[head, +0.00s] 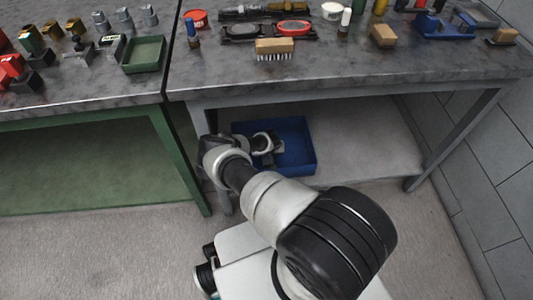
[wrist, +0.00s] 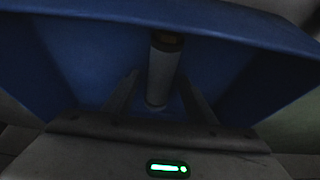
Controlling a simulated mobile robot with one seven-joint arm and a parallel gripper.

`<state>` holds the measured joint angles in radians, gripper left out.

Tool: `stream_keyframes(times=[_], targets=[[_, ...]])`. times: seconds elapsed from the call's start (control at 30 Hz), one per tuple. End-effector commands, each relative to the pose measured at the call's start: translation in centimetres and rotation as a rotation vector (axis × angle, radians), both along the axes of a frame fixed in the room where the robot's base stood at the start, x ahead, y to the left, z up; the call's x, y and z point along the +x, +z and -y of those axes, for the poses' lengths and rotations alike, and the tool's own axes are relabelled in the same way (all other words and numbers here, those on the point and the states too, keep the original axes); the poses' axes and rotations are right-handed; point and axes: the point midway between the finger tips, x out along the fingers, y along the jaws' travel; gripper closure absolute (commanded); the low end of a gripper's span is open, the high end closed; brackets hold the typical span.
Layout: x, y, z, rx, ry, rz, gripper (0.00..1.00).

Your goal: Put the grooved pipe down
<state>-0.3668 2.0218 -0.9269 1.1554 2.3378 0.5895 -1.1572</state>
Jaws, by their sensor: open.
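The grooved pipe (wrist: 163,76) is a grey cylinder with a dark, brownish end, seen in the wrist view inside the blue bin (wrist: 85,58). It lies between the two fingers of my gripper (wrist: 159,84), which are spread apart, one on each side of it. I cannot tell whether a finger touches it. In the head view the blue bin (head: 301,160) stands under the right table, and my gripper (head: 267,146) reaches into it. The pipe cannot be made out there, as my arm and gripper cover part of the bin.
The grey worktable (head: 350,66) stands over the bin, with its front edge close above my arm. A brush (head: 274,48) and several tools lie on it. A green-legged bench (head: 80,105) is at left, holding a green tray (head: 144,54). The floor right of the bin is clear.

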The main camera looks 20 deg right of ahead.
Motion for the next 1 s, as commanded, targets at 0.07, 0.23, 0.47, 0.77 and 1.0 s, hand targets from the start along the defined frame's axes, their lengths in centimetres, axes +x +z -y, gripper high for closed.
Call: stream_keyframes(times=[0.07, 0.23, 0.47, 0.77, 1.0], targets=[[-0.1, 0.9, -0.1, 0.000, 0.000, 0.001, 0.49], [-1.3, 4.0, -0.4, -0.001, -0.001, 0.001, 0.49], [-3.2, 8.3, -1.0, 0.000, -0.001, 0.001, 0.49], [-4.6, 11.0, -1.4, 0.000, -0.001, 0.001, 0.49], [-4.7, 11.1, -1.4, 0.001, 0.000, 0.000, 0.49]])
